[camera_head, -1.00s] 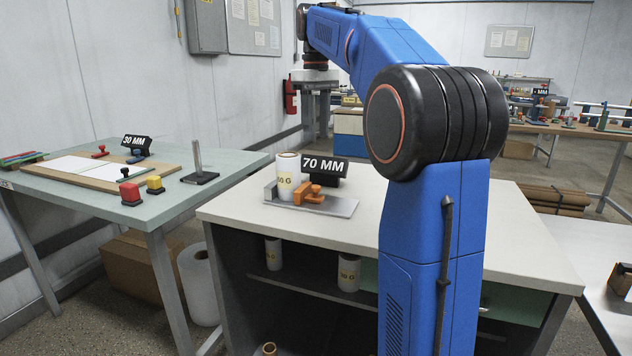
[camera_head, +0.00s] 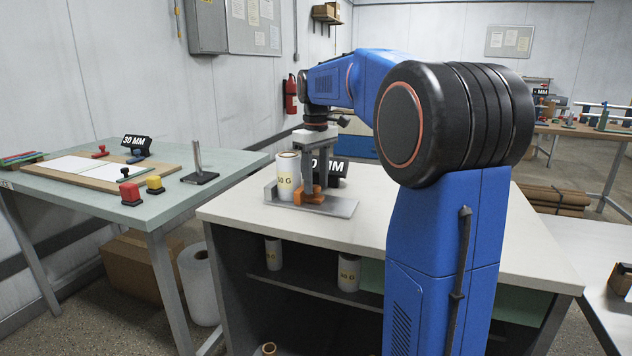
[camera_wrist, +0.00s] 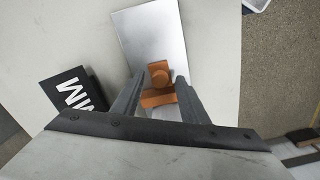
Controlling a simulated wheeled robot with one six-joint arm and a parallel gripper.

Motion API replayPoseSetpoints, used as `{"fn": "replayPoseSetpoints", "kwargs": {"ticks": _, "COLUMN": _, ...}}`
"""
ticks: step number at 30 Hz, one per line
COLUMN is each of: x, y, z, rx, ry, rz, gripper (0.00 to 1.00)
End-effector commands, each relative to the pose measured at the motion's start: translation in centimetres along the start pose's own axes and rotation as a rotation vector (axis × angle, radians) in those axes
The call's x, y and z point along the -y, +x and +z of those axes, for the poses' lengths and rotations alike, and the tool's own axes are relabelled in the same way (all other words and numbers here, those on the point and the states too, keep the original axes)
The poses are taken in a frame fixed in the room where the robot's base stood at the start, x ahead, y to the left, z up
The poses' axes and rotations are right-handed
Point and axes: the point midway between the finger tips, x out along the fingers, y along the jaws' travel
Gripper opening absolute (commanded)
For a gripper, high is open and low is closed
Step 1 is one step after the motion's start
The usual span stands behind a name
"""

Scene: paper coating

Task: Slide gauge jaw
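The gauge is a flat grey metal plate (camera_head: 340,207) on the white-topped bench, with an orange jaw (camera_head: 307,197) on it. My gripper (camera_head: 318,187) points down over the jaw. In the wrist view the jaw's orange knob (camera_wrist: 159,72) shows between the two fingers of my gripper (camera_wrist: 159,78), with gaps at both sides, so it is open. The roll does not show in the wrist view. The bare plate (camera_wrist: 148,30) stretches away beyond the jaw.
A black "MM" sign (camera_head: 337,168) stands close behind the gauge, partly hidden by my gripper; it also shows in the wrist view (camera_wrist: 78,92). The bench top (camera_head: 440,235) right of the gauge is clear. A green table (camera_head: 225,165) at left holds stamps and a board.

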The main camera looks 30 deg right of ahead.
Motion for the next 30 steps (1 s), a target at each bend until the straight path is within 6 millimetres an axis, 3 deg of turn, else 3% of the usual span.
{"fn": "replayPoseSetpoints", "kwargs": {"ticks": 9, "x": 0.0, "y": 0.3, "z": 0.0, "rx": 0.000, "ry": 0.000, "rz": 0.000, "gripper": 0.40}}
{"fn": "replayPoseSetpoints", "kwargs": {"ticks": 15, "x": 0.0, "y": 0.3, "z": 0.0, "rx": 0.000, "ry": 0.000, "rz": 0.000, "gripper": 0.00}}
{"fn": "replayPoseSetpoints", "kwargs": {"ticks": 22, "x": -0.2, "y": 0.2, "z": 0.6, "rx": 0.000, "ry": 0.002, "rz": 0.000, "gripper": 0.00}}
{"fn": "replayPoseSetpoints", "kwargs": {"ticks": 30, "x": -1.8, "y": 0.2, "z": 4.2, "rx": 0.000, "ry": 0.003, "rz": 0.001, "gripper": 0.00}}
